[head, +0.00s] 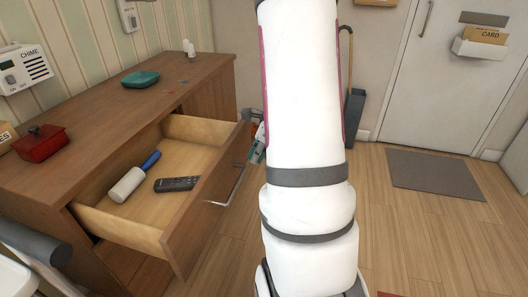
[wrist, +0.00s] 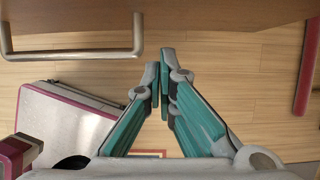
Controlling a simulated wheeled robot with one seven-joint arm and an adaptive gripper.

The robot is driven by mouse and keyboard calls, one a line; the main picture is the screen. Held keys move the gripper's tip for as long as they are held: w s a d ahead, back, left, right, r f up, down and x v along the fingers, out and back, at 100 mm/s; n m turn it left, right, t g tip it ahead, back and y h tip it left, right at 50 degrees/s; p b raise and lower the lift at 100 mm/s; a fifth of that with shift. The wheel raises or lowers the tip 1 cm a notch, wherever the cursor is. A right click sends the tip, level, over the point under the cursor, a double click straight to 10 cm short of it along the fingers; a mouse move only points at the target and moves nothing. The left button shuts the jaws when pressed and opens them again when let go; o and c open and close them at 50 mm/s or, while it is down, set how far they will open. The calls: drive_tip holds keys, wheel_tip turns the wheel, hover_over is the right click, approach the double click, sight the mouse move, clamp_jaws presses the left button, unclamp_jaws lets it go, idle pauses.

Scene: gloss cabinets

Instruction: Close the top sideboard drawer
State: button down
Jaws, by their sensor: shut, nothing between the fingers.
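The top sideboard drawer (head: 203,217) is pulled well out of the brown sideboard (head: 100,105) in the head view. A lint roller with a blue handle (head: 130,181) and a dark remote (head: 177,184) lie in it. Its metal bar handle (head: 227,188) is on the drawer front; a bar handle (wrist: 75,54) also shows at the upper left of the wrist view, below a brown panel edge. My gripper (wrist: 163,62) is shut and empty, its fingertips close to that edge and right of the handle. In the head view my gripper (head: 256,146) is partly hidden behind my arm, by the drawer front's far end.
A red box (head: 40,144) and a teal dish (head: 140,79) stand on the sideboard top. A grey mat (head: 433,174) lies before a white door (head: 430,80). A dark bin with a cane (head: 352,115) stands by the wall.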

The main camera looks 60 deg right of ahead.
drive_tip(key=shift+w+a+r, duration=0.1)
drive_tip(key=shift+w+a, duration=0.15)
drive_tip(key=shift+w, duration=0.4)
drive_tip(key=shift+w+a+r, duration=0.1)
drive_tip(key=shift+w+a, duration=0.15)
drive_tip(key=shift+w, duration=0.4)
drive_tip(key=shift+w, duration=0.1)
drive_tip(key=w+a+p, duration=0.3)
drive_tip(key=w, duration=0.5)
drive_tip(key=w+a+p, duration=0.3)
drive_tip(key=w, duration=0.6)
drive_tip(key=w+a+p, duration=0.3)
drive_tip(key=w, duration=0.5)
drive_tip(key=shift+w+a, duration=0.15)
drive_tip(key=shift+w, duration=0.05)
